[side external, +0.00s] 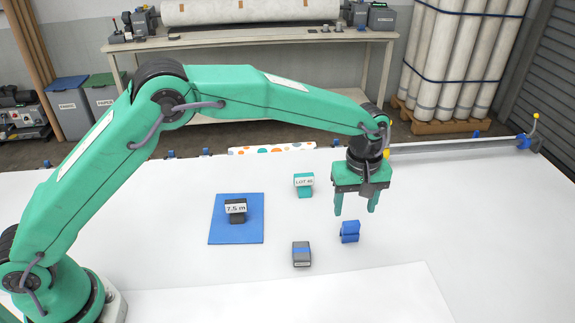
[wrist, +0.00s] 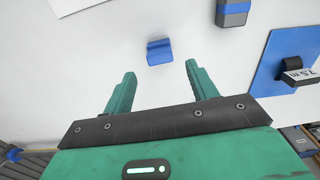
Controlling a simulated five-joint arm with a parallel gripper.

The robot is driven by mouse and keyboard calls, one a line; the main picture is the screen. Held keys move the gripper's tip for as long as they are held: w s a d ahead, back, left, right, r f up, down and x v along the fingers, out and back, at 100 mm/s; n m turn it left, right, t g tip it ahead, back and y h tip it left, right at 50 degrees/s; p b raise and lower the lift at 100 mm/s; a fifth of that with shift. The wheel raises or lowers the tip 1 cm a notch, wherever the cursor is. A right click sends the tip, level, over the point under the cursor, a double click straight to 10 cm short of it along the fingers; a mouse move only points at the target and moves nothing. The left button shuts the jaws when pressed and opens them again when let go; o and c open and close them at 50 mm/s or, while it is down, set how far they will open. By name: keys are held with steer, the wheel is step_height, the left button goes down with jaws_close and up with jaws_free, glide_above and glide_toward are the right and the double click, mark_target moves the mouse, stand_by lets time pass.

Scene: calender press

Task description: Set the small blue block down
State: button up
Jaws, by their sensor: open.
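The small blue block (side external: 350,232) rests on the white table, below and slightly left of my gripper in the side view. It also shows in the wrist view (wrist: 159,52), beyond the fingertips and between their lines. My gripper (side external: 354,207) hangs above the table with its two green fingers apart and nothing between them. In the wrist view the open fingers (wrist: 160,70) point toward the block, and I see no contact with it.
A grey block with a blue band (side external: 302,254) sits left of the blue block. A teal tag holder (side external: 304,185) stands behind. A black "7.5 m" holder (side external: 236,210) sits on a blue mat (side external: 222,236). A white sheet (side external: 280,300) covers the front.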

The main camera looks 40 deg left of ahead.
mark_target(351, 223)
steer(key=shift+r, duration=1.95)
steer(key=s+a+r+m+t, duration=0.1)
steer(key=s+a+r+m, duration=0.1)
steer(key=s+a+r, duration=0.45)
steer(key=s+a+r+m+t, duration=0.2)
steer(key=s+a+r, duration=0.1)
steer(key=a+r, duration=0.65)
steer(key=s+a+f+m+t, duration=0.1)
steer(key=s+a+f+m, duration=0.1)
steer(key=s+a, duration=0.4)
steer(key=s+a+f+m+t, duration=0.1)
steer(key=s+a, duration=0.5)
steer(key=s, duration=0.7)
steer(key=shift+s+a+f+m+t, duration=0.25)
steer(key=shift+f+m, duration=0.2)
steer(key=shift+m, duration=0.55)
